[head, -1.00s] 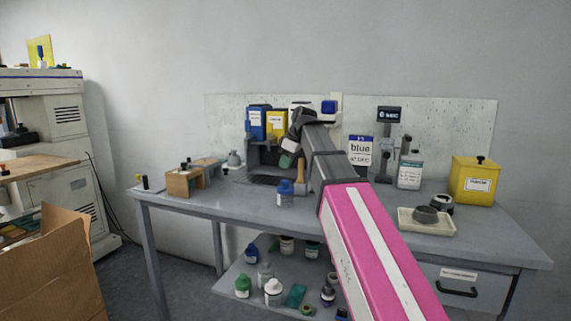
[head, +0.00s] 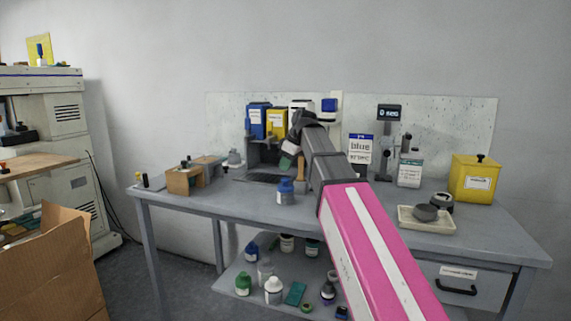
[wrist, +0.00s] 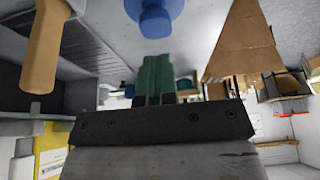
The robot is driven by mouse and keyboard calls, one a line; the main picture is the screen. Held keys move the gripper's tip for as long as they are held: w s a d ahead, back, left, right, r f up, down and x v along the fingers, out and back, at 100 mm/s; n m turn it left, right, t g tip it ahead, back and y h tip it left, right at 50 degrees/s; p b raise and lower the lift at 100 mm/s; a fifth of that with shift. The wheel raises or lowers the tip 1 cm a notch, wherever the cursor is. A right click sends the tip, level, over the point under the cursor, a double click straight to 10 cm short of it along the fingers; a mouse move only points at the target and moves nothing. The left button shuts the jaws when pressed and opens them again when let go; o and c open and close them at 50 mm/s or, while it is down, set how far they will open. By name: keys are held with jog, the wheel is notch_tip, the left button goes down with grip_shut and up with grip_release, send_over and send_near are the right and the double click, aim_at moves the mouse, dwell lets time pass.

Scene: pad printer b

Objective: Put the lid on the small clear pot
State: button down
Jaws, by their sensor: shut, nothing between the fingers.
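My gripper (head: 287,162) hangs above the back middle of the grey bench, in front of the dark machine. Its green fingers also show in the wrist view (wrist: 156,80), shut together with nothing between them. A blue-capped bottle (head: 286,191) stands on the bench just below the gripper in the head view. A round blue thing, probably this bottle, is beyond the fingertips in the wrist view (wrist: 155,17). I cannot pick out the small clear pot or its lid for sure in either view.
A cream tray (head: 427,228) holding a grey round thing (head: 426,212) stands at the right, near a yellow box (head: 476,178). A wooden handle (wrist: 45,45) is close to the gripper. Several bottles fill the lower shelf.

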jog(key=shift+f, duration=1.3)
jog(key=shift+r, duration=0.15)
jog(key=shift+r, duration=3.35)
jog(key=shift+s, duration=0.1)
